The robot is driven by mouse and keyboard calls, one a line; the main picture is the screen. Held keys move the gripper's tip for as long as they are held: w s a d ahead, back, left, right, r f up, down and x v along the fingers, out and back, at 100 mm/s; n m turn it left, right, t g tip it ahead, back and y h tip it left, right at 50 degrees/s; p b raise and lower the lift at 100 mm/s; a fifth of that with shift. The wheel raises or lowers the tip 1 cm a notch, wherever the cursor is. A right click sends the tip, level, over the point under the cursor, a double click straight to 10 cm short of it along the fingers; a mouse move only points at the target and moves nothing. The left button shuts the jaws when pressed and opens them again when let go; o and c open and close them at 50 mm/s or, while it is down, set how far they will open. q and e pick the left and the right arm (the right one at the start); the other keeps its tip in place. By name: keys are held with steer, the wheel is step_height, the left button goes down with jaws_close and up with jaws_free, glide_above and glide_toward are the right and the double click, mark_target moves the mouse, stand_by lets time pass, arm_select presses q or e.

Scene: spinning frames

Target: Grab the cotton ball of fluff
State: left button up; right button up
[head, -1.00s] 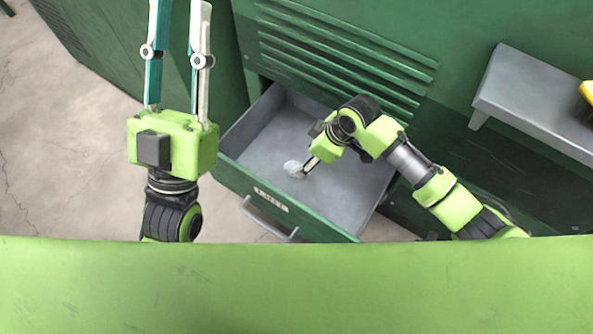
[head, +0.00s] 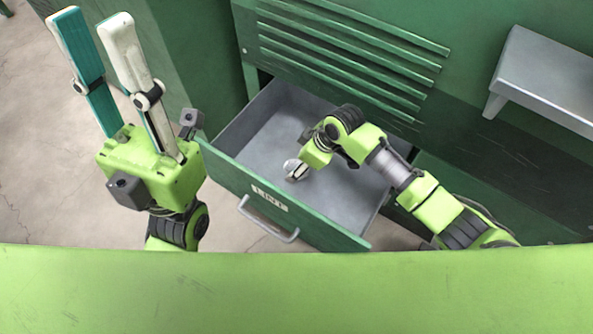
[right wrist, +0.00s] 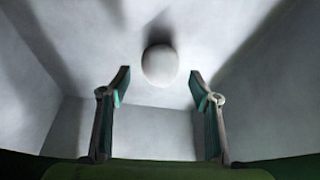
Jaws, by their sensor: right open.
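The cotton ball of fluff (right wrist: 160,65) shows in the right wrist view as a pale round ball on the drawer's grey floor, ahead of and between the two fingertips. In the head view the fluff (head: 290,165) is a small white patch, partly hidden by my right gripper (head: 298,172). My right gripper (right wrist: 159,84) is open, with one finger to each side and nothing held; I cannot tell the exact gap to the ball. My left gripper (head: 92,17) is open and empty, pointing up at the left, outside the drawer.
The open drawer (head: 335,206) has grey inner walls, a green front labelled LINT and a grey handle (head: 268,222). The green cabinet with slats (head: 350,50) stands behind it. A grey metal ledge (head: 550,75) juts out at the right. Bare floor (head: 60,170) is at the left.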

steer(key=b+x, duration=0.1)
steer(key=x, duration=0.1)
steer(key=shift+w+a+f, duration=0.1)
steer(key=shift+w+f, duration=0.05)
steer(key=shift+f, duration=0.25)
steer(key=shift+r, duration=0.1)
steer(key=shift+c, duration=0.4)
steer(key=c, duration=1)
